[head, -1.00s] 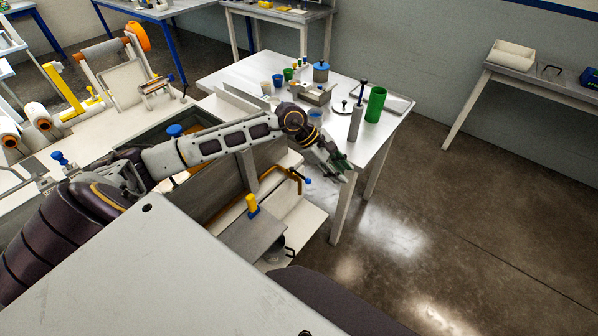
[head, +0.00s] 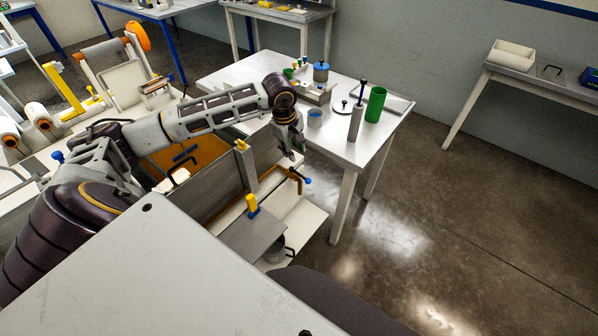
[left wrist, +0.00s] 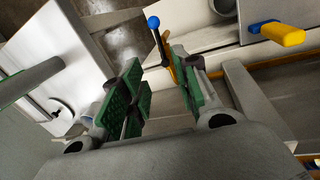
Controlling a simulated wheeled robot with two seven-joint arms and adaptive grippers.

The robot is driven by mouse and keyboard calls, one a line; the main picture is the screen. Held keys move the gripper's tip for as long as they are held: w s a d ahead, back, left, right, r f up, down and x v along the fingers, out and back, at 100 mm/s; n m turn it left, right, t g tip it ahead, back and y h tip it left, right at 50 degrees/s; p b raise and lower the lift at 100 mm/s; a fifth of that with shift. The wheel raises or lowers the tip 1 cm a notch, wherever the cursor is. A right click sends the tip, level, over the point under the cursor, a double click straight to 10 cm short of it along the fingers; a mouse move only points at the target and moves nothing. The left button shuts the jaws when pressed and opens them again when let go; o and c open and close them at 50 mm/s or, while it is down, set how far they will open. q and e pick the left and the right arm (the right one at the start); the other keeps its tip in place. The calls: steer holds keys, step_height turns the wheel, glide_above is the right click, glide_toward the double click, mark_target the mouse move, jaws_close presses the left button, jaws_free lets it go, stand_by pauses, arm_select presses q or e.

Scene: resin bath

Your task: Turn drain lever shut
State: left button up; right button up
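The drain lever (head: 306,181) has a blue ball end and a dark rod. It sits by an orange pipe (head: 295,175) on the right end of the bath (head: 217,190). In the left wrist view the lever (left wrist: 157,34) stands beyond my fingertips, with its blue ball at the top. My left gripper (head: 292,154) hangs just above and left of the lever in the head view. In the left wrist view its green-padded fingers (left wrist: 160,88) are apart with nothing between them. The right gripper is not in view.
A white table (head: 347,150) stands close behind, holding a green cup (head: 375,104), a grey cylinder (head: 355,123) and a blue cup (head: 315,118). A yellow handle (head: 252,204) rises from the bath's front part. Floor to the right is clear.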

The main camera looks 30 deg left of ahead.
mark_target(299, 175)
arm_select(q)
steer(key=shift+f, duration=0.1)
steer(key=shift+w+d+f+p, duration=0.1)
steer(key=shift+w+f+p, duration=0.35)
steer(key=shift+f, duration=1.75)
steer(key=shift+w+d+f+p, duration=0.1)
steer(key=shift+w+f+p, duration=0.3)
steer(key=shift+f, duration=1.85)
steer(key=shift+w+d+f+p, duration=0.1)
steer(key=shift+w+f+p, duration=0.3)
steer(key=shift+f, duration=1.8)
steer(key=shift+c, duration=0.5)
jaws_close()
steer(key=shift+w, duration=0.1)
